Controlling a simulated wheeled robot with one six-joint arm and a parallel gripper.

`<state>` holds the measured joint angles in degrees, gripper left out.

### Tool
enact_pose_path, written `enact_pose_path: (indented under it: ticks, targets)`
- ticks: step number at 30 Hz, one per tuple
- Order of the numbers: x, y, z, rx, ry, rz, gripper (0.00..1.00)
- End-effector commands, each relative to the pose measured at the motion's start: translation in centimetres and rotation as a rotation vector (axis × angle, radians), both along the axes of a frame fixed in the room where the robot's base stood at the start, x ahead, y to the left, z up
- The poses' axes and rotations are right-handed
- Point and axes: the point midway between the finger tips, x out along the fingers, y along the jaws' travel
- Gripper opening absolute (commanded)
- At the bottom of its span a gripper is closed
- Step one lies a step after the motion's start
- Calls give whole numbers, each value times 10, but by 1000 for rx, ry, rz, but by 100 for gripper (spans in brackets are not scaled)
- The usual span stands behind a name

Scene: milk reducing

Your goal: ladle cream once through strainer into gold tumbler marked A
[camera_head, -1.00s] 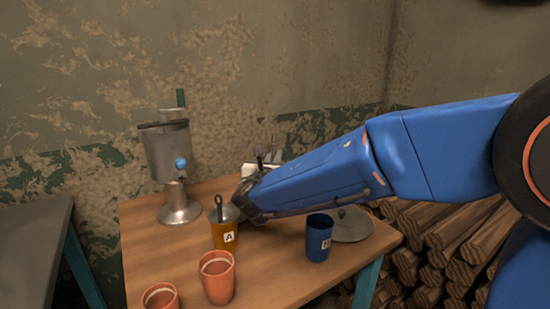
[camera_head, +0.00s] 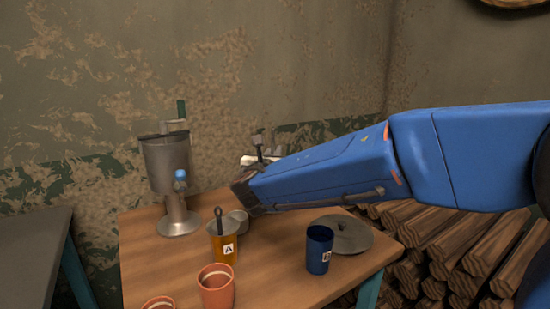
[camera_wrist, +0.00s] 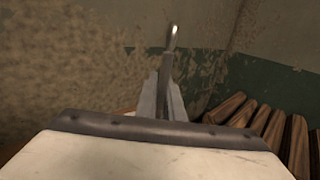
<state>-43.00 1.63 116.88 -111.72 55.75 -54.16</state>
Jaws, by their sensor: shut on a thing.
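The gold tumbler marked A (camera_head: 223,250) stands upright on the table. A dark handle with a looped end (camera_head: 218,222) sticks up from its mouth; I cannot tell if this is the strainer. My gripper (camera_head: 240,193) is above and just right of the tumbler, shut on a thin metal handle that looks like the ladle's (camera_wrist: 170,45). A grey round bowl (camera_head: 238,220) shows below my gripper, beside the tumbler's rim; it looks like the ladle's bowl. Its contents are hidden. The jaws also show in the wrist view (camera_wrist: 163,98).
A metal vessel with a blue knob (camera_head: 168,165) stands at the back left. Two orange cups (camera_head: 216,290) (camera_head: 158,304) are in front. A blue cup (camera_head: 319,252) and a flat grey lid (camera_head: 345,235) are at right. Stacked logs (camera_head: 450,235) lie beyond the table.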

Motion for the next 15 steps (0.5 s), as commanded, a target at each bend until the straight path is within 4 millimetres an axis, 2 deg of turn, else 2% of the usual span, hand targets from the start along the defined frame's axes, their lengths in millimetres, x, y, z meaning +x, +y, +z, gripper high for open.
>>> enact_pose_path:
  ticks: [15]
  targets:
    - [0, 0, 28, 1, -1, -1, 0]
